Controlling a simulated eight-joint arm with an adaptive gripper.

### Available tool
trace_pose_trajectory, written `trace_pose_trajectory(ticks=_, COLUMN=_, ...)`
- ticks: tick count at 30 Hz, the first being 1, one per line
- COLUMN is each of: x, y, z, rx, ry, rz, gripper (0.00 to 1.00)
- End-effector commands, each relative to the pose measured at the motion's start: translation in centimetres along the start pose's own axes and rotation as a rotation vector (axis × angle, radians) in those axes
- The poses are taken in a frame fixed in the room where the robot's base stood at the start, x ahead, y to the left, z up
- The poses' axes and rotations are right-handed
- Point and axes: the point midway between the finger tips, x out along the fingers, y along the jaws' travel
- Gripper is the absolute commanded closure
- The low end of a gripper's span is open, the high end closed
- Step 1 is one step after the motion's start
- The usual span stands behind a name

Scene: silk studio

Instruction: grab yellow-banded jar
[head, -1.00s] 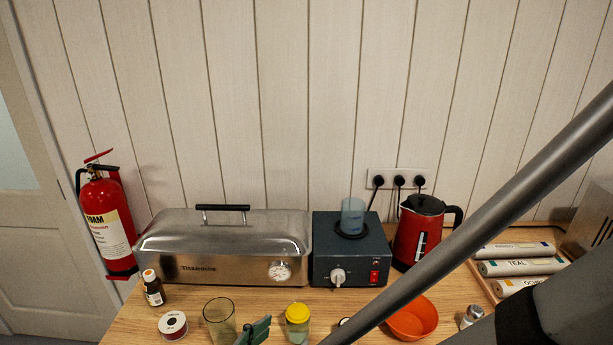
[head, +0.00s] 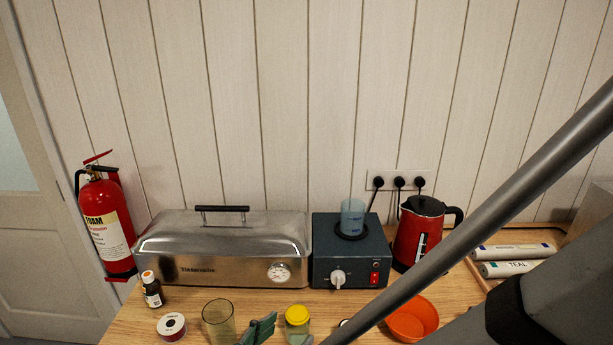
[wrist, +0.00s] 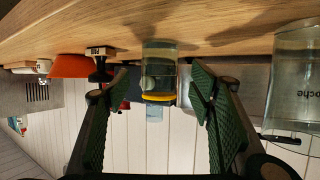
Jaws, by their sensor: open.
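The yellow-banded jar (head: 298,317) stands at the front of the wooden table in the head view, its yellow top up and its body clear. In the wrist view, which is upside down, the jar (wrist: 158,58) is ahead, centred between the fingers, with its yellow band lowest in the picture. My gripper (wrist: 160,82) is open, with green ribbed pads on either side of the jar's line. In the head view one green finger (head: 262,328) shows left of the jar. I cannot tell how far apart pads and jar are; no contact shows.
A clear greenish glass (head: 218,322) stands left of the jar; in the wrist view it is at right (wrist: 293,75). An orange bowl (head: 412,322) and a dark stamp-like object (wrist: 100,65) are on the other side. A steel sterilizer (head: 222,250) and blue heater box (head: 350,250) stand behind.

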Motion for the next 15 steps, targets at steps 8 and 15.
trace_pose_trajectory(ticks=8, x=1.1, y=0.1, z=0.0, rx=0.0, ry=0.0, rz=0.001, gripper=0.46)
trace_pose_trajectory(ticks=15, x=3.2, y=0.1, z=0.0, rx=0.001, ry=0.0, rz=0.002, gripper=0.46)
